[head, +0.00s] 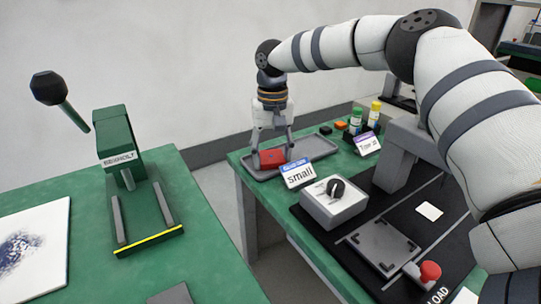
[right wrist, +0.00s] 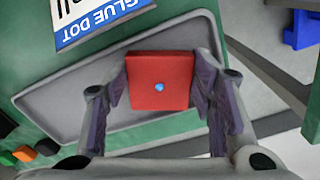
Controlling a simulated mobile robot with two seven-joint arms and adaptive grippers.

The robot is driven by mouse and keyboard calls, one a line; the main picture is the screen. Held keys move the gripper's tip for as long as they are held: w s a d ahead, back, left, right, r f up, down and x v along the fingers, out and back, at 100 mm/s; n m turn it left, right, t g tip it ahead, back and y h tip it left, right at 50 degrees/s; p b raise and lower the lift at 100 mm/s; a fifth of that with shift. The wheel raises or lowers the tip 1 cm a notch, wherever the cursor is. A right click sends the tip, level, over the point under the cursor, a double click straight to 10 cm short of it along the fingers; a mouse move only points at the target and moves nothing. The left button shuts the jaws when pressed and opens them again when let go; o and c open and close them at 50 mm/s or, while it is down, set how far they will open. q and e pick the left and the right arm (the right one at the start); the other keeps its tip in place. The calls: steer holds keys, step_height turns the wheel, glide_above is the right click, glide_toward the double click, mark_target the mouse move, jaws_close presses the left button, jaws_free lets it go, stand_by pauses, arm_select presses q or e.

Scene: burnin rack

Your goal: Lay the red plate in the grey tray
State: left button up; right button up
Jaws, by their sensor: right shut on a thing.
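The red plate (head: 273,158) is between the fingers of my right gripper (head: 271,154), at the left part of the grey tray (head: 319,147) in the head view. In the right wrist view the red plate (right wrist: 150,96) shows its square face with a small blue dot, and the right gripper (right wrist: 160,90) has a finger on each side of it. The grey tray (right wrist: 60,105) lies behind the plate in that view. I cannot tell whether the plate touches the tray floor. My left gripper is not in view.
A card reading "small" (head: 298,174) stands by the tray's front edge. A grey box with a black knob (head: 333,203), bottles (head: 375,112) and a red button (head: 430,271) are to the right. A green press (head: 130,175) stands on the left table.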

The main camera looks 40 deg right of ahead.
mark_target(272, 159)
steer(key=shift+r, duration=0.1)
steer(key=o, duration=1.2)
steer(key=shift+f, duration=0.2)
steer(key=shift+o, duration=0.2)
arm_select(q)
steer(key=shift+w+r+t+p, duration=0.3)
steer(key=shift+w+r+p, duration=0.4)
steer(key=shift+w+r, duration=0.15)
arm_select(e)
step_height(272, 159, up, 12)
steer(key=shift+r, duration=0.2)
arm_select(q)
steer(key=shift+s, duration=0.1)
